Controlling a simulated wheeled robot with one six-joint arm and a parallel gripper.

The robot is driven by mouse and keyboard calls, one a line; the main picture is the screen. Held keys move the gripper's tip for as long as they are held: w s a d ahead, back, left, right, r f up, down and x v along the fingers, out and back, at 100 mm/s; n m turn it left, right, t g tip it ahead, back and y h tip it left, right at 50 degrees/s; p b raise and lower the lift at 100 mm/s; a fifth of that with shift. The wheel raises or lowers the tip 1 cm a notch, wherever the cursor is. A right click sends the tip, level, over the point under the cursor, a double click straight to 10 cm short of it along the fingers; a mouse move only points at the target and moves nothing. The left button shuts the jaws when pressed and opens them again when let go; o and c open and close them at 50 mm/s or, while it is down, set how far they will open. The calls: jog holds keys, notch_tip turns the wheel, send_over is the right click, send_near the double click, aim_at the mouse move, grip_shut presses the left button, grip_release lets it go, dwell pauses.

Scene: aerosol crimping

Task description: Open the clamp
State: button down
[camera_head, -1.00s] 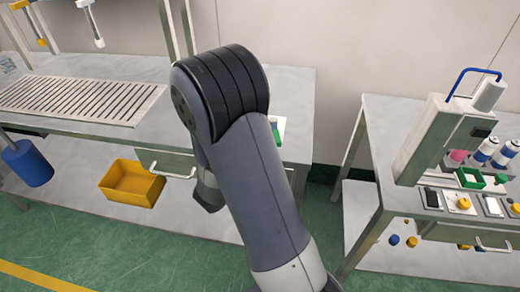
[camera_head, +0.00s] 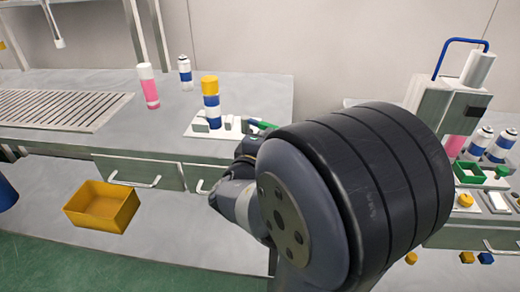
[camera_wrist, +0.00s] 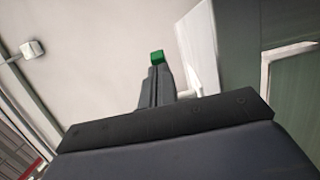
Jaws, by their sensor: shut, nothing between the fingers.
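In the head view, the clamp appears to be the small white and grey fixture (camera_head: 236,130) on the left table, with a green handle-like part (camera_head: 262,124) at its right. A blue and white can with a yellow top (camera_head: 210,103) stands upright at the fixture. My arm covers part of the fixture's right side, and my fingertips cannot be made out there. In the wrist view, my gripper (camera_wrist: 156,74) is shut and empty. A green block (camera_wrist: 157,57) shows just beyond the fingertips. I cannot tell whether they touch.
A pink and white can (camera_head: 148,87) and a smaller can (camera_head: 185,73) stand behind on the left table. A slotted grate (camera_head: 60,108) lies to the left. A yellow bin (camera_head: 102,206) sits on the lower shelf. A machine (camera_head: 450,100) stands on the right table.

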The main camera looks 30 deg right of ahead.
jog(key=shift+d+b, duration=0.4)
jog(key=shift+b, duration=0.05)
jog(key=shift+d, duration=0.1)
dwell(0.4)
